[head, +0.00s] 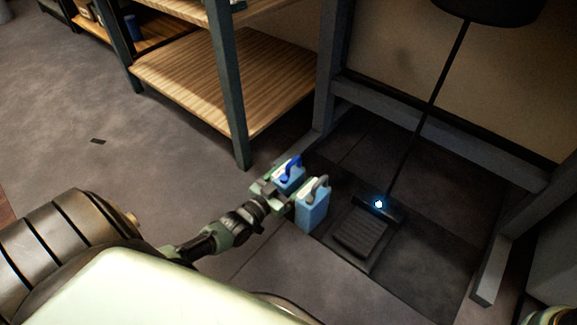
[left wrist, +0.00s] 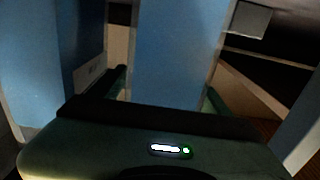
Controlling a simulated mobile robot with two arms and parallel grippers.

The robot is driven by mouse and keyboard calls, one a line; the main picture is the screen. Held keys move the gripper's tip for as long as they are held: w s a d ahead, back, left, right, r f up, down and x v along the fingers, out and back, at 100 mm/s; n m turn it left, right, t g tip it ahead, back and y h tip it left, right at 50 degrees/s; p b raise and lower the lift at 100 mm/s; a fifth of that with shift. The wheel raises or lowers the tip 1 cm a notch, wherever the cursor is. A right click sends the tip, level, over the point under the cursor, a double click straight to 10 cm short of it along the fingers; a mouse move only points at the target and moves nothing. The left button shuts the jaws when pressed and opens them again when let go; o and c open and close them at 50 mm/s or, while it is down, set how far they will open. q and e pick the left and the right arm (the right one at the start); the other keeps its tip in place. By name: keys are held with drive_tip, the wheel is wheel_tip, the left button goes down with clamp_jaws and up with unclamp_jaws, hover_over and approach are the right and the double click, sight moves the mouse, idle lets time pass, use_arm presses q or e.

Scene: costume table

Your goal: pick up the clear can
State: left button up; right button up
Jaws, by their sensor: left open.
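Two small blue cans with handles stand close together on the floor, and neither looks plainly clear. The rear can (head: 289,178) has a bright blue handle; the front can (head: 312,211) has a grey handle. My left gripper (head: 281,182) is open at the rear can, low over the floor. In the left wrist view a blue can (left wrist: 172,50) stands between the open fingers, and I cannot tell whether they touch it. Another blue can (left wrist: 75,45) stands outside the fingers at the left.
A wooden shelf unit (head: 205,85) with dark posts stands behind the cans. A dark pedal-like base (head: 362,232) with a glowing light and a thin pole lies just right of the front can. Grey frame posts (head: 495,265) stand further right.

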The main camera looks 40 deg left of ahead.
use_arm(q)
drive_tip(key=shift+w, duration=0.4)
clamp_jaws()
drive_tip(key=shift+r, duration=0.25)
drive_tip(key=shift+r, duration=0.1)
